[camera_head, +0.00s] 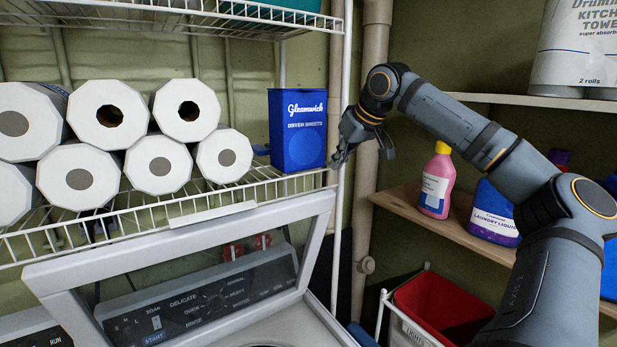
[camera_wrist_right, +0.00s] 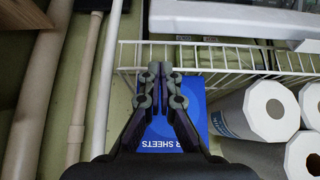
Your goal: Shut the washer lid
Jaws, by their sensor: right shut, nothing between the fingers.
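The washer lid (camera_head: 180,239) is open in the head view, standing raised and tilted back, its upper edge close to the wire shelf. The washer's control panel shows through its window. The washer top (camera_head: 295,328) shows at the bottom. My right gripper (camera_head: 337,162) is shut and empty, above the lid's right end, beside the blue dryer sheets box and shelf post. In the right wrist view the shut fingers (camera_wrist_right: 160,72) are in front of the blue box; a white bar (camera_wrist_right: 235,18) beyond the shelf looks like the lid's edge. My left gripper is not in view.
The wire shelf (camera_head: 150,210) holds paper rolls (camera_head: 95,115) and the dryer sheets box (camera_head: 297,130). On the right, a wooden shelf (camera_head: 400,197) carries a pink bottle (camera_head: 436,185) and laundry liquid (camera_head: 492,213). A red-lined bin (camera_head: 440,305) stands below.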

